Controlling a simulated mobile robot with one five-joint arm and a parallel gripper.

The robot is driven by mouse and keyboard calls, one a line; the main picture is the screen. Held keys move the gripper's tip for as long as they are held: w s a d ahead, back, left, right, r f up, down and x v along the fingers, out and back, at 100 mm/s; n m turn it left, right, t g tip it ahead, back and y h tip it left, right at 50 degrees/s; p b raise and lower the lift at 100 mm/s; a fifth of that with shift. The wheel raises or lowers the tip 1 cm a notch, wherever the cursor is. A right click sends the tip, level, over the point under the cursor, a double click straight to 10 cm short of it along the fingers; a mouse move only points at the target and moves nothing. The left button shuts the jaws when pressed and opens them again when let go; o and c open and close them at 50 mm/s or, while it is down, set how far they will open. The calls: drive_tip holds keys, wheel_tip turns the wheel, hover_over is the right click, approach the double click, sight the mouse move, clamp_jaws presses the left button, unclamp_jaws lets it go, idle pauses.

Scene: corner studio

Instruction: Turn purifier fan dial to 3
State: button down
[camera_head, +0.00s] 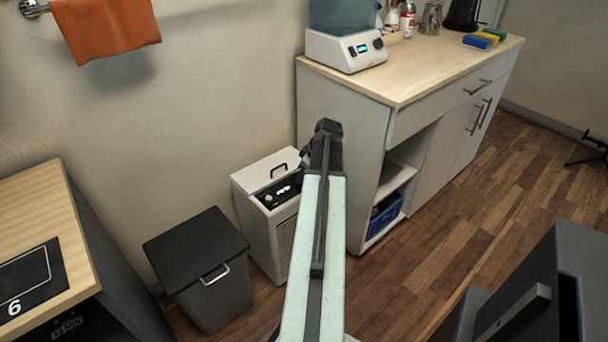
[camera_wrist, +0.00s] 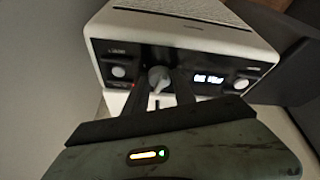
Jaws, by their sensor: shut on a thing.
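The white air purifier (camera_head: 258,218) stands on the floor between a bin and a cabinet. Its black control panel (camera_head: 283,190) faces up toward me. In the wrist view the purifier (camera_wrist: 200,38) fills the top, with a lit display (camera_wrist: 209,78) on the panel. A grey dial (camera_wrist: 159,76) with a pointer-like grip sits in the middle of the panel. My gripper (camera_wrist: 161,84) has a dark finger on each side of it and is shut on it. The dial's scale marks are too small or hidden to read. In the head view my arm hides the gripper's fingertips.
Round pale knobs sit left (camera_wrist: 118,72) and right (camera_wrist: 241,84) of the dial. A dark lidded bin (camera_head: 205,268) stands left of the purifier. A wood-topped cabinet (camera_head: 345,165) stands close on the right. Open floor (camera_head: 490,185) lies farther right.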

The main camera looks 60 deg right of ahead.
drive_tip(key=m, duration=0.2)
drive_tip(key=m+h, duration=0.1)
drive_tip(key=m+g+h, duration=0.1)
drive_tip(key=m, duration=0.1)
drive_tip(key=shift+w+a+m, duration=0.15)
drive_tip(key=shift+a+m, duration=0.1)
drive_tip(key=shift+m, duration=0.05)
drive_tip(key=m, duration=0.1)
drive_tip(key=m+g+h, duration=0.1)
drive_tip(key=m, duration=0.3)
drive_tip(key=shift+w+a+g+h, duration=0.15)
drive_tip(key=shift+w+g+h, duration=0.1)
drive_tip(key=shift+g+h, duration=0.05)
drive_tip(key=m, duration=0.2)
drive_tip(key=m+g, duration=0.1)
drive_tip(key=m, duration=0.1)
drive_tip(key=m+g, duration=0.1)
drive_tip(key=shift+w+m, duration=0.25)
drive_tip(key=shift+m, duration=0.15)
drive_tip(key=shift+w+m+g, duration=0.15)
drive_tip(key=shift+m+g, duration=0.75)
drive_tip(key=shift+m, duration=1.4)
drive_tip(key=c, duration=1.3)
unclamp_jaws()
